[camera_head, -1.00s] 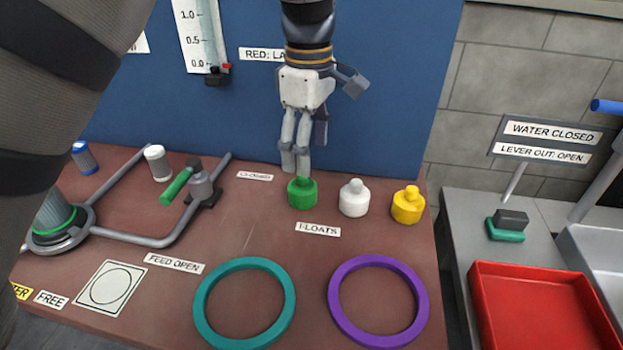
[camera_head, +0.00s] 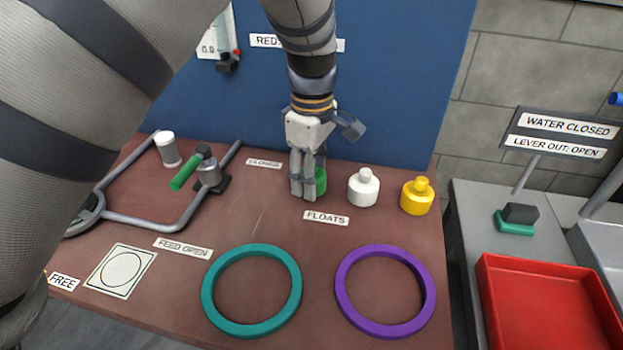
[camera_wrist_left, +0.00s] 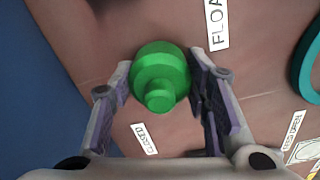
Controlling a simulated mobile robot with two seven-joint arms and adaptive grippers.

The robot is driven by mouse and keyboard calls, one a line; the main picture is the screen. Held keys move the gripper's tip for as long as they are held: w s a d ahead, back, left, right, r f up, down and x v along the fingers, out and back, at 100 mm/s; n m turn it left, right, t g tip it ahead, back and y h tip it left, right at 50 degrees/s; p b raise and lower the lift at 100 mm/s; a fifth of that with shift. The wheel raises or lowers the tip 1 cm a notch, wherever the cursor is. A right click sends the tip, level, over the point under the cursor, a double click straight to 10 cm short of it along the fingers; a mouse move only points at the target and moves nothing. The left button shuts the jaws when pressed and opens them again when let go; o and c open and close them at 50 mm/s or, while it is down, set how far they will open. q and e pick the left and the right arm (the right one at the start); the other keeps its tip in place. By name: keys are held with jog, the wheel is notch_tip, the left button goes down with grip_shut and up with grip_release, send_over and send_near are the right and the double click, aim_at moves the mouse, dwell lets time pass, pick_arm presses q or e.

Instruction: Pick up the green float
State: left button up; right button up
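The green float (camera_head: 320,181) stands on the brown table, partly hidden behind the fingers of my left gripper (camera_head: 303,190) in the head view. In the left wrist view the float (camera_wrist_left: 160,75) shows whole, with its knob toward the camera. The left gripper's two fingers (camera_wrist_left: 160,82) are apart, one on each side of the float's body and very close to it. I see no firm grip on it. My right gripper is not in view.
A white float (camera_head: 363,188) and a yellow float (camera_head: 417,197) stand to the right. A teal ring (camera_head: 210,298) and a purple ring (camera_head: 345,298) lie in front. A green-handled valve (camera_head: 186,171) on a grey pipe is to the left. A blue panel (camera_head: 390,90) rises behind.

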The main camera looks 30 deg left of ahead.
pick_arm(q)
jog(key=shift+r, duration=0.1)
notch_tip(320, 180, up, 10)
jog(key=shift+f, duration=0.1)
dwell(0.4)
